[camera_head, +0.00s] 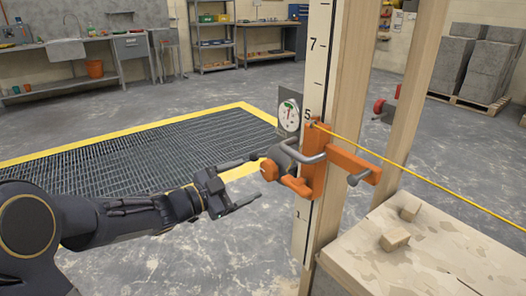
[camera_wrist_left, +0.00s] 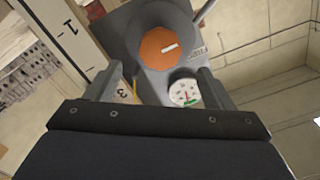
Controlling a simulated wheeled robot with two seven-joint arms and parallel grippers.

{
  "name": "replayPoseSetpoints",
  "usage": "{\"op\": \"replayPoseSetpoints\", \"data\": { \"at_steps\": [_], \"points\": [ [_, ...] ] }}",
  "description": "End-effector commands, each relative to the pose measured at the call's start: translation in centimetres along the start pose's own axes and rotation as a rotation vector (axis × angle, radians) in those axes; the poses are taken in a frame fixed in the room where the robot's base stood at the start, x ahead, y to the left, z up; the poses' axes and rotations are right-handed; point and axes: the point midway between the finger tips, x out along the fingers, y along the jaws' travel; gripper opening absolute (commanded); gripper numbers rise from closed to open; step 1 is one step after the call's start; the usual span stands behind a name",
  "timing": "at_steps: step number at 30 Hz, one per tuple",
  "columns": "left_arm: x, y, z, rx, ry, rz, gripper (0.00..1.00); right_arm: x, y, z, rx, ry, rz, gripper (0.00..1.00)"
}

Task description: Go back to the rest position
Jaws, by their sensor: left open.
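My left gripper (camera_head: 257,178) is open and empty in the head view, its two fingers spread and pointing right. It is just left of an orange clamp (camera_head: 314,172) with a grey bent handle, fixed on a wooden post (camera_head: 343,95) with a numbered scale. A white round dial gauge (camera_head: 289,115) on a grey plate shows above the fingers. In the left wrist view, a grey round part with an orange centre (camera_wrist_left: 160,48) and the dial (camera_wrist_left: 184,92) lie beyond the open fingers. I cannot tell the exact gap. My right gripper is not in view.
A yellow line (camera_head: 440,186) runs from the clamp to the right. A worn board (camera_head: 425,250) with two small blocks is at lower right. A floor grating (camera_head: 150,150) with yellow edging lies behind my left arm. Open floor (camera_head: 190,262) is below the arm.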

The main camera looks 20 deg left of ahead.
Motion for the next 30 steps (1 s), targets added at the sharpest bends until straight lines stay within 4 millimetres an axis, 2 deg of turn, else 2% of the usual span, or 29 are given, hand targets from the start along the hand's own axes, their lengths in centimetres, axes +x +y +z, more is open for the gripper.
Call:
{"op": "replayPoseSetpoints", "data": {
  "at_steps": [4,7,10,13,16,18,21,24,30],
  "points": [
    [-0.5,-0.8,-0.2,-0.011,-0.029,-0.047,0.76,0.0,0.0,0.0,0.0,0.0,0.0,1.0],
    [-2.1,-2.8,-0.3,-0.06,-0.118,-0.172,0.76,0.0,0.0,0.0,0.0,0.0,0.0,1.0],
    [-5.5,-4.3,0.1,-0.176,-0.269,-0.338,0.76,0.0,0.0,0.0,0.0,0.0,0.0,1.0],
    [-9.9,-3.4,1.0,-0.357,-0.444,-0.465,0.76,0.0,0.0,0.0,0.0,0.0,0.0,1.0],
    [-14.0,0.4,1.9,-0.568,-0.61,-0.512,0.76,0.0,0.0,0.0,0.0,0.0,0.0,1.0],
    [-16.2,3.8,2.2,-0.704,-0.708,-0.501,0.76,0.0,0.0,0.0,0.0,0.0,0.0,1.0],
    [-18.4,8.8,2.1,-0.864,-0.816,-0.449,0.76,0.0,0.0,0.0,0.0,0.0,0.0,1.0],
    [-19.9,13.0,1.5,-0.984,-0.891,-0.382,0.76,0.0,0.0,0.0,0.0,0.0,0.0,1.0],
    [-22.0,20.1,-0.2,-1.158,-0.998,-0.228,0.76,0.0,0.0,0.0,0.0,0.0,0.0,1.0]
  ]
}}
